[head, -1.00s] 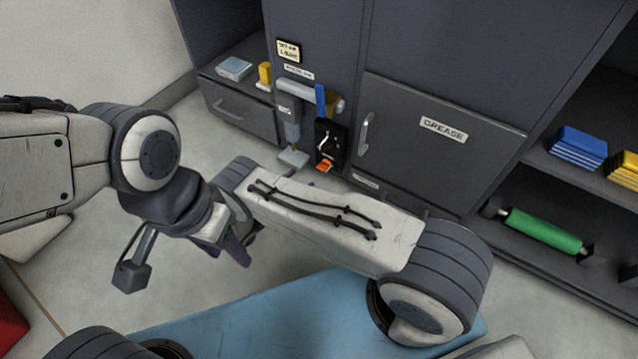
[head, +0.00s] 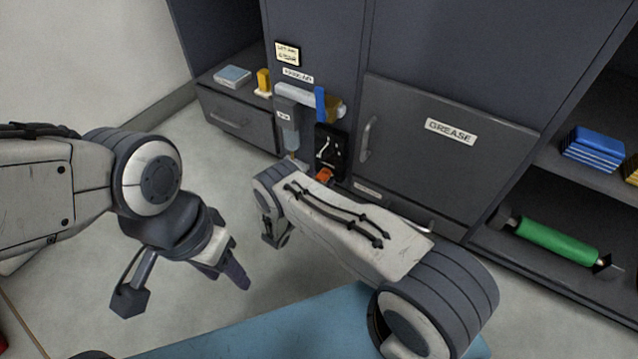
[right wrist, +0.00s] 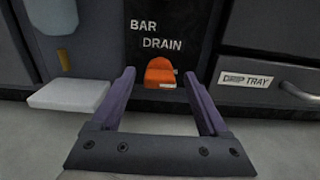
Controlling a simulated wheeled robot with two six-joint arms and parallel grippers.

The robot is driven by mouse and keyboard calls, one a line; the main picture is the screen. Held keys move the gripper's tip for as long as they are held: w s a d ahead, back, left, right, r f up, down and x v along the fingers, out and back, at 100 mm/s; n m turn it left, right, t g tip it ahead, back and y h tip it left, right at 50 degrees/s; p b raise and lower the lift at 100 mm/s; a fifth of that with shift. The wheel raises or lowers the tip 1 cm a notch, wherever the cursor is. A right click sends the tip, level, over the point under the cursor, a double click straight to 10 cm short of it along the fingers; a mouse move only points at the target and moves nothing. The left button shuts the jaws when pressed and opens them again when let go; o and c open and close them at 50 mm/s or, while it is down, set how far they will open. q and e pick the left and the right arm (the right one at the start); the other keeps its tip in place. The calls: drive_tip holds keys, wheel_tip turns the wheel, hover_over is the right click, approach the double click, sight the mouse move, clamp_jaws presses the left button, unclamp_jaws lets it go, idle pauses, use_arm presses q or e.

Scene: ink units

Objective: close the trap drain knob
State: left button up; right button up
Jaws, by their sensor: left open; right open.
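The orange drain knob (head: 324,175) sits at the foot of a black panel (head: 330,143) on the cabinet front. In the right wrist view the knob (right wrist: 160,74) sticks out below the words "BAR DRAIN", with its lighter end toward the camera. My right gripper (right wrist: 159,76) is open, with one finger on each side of the knob in the picture. No contact shows, and I cannot tell the remaining depth. In the head view my right forearm hides most of that gripper. My left gripper (head: 235,270) hangs above the floor at left, away from the cabinet; no object shows in it.
A grey bowl unit (head: 288,130) hangs left of the panel, with a pale pad (right wrist: 68,95) below it. The GREASE door (head: 450,135) with its handle and a tray drawer (right wrist: 262,82) lie right of the knob. A blue surface (head: 260,330) lies in front.

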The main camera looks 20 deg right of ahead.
drive_tip(key=shift+d, duration=0.1)
clamp_jaws()
idle(0.3)
drive_tip(key=n+b, duration=0.1)
drive_tip(key=n, duration=0.3)
drive_tip(key=shift+w+f, duration=0.1)
drive_tip(key=n+b, duration=0.1)
drive_tip(key=n, duration=0.3)
drive_tip(key=shift+b, duration=0.35)
drive_tip(key=n+b, duration=0.1)
drive_tip(key=n, duration=0.4)
drive_tip(key=shift+f, duration=0.1)
drive_tip(key=n+b, duration=0.1)
drive_tip(key=n, duration=0.3)
drive_tip(key=shift+n, duration=0.4)
